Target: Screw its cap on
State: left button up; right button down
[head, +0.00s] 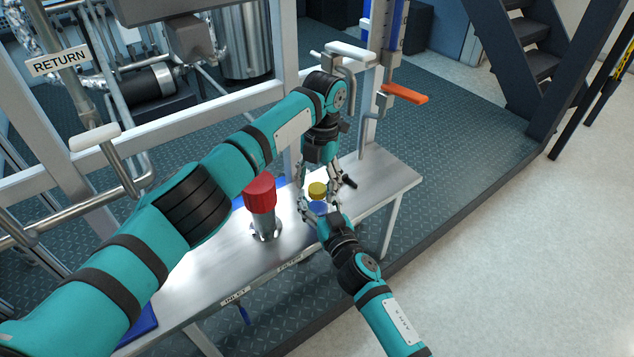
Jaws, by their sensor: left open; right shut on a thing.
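A small yellow cap (317,189) sits over a small container with a blue band (318,207) above the steel bench. I cannot tell whether the cap is seated or tilted. My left gripper (317,189) comes down from above with its fingers open on either side of the cap. I cannot tell whether they touch it. My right gripper (315,208) reaches in from the front and is shut on the blue-banded container. Its fingers hide much of the container, and the lower part is not clear.
A grey metal cylinder with a red top (260,192) stands on the steel bench (215,258), left of the grippers. A small black object (349,181) lies just to the right. An orange valve handle (404,94) sticks out behind. The bench's right end (395,178) is clear.

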pick_arm(q)
jog(key=shift+r, duration=2.25)
jog(key=shift+c, duration=0.3)
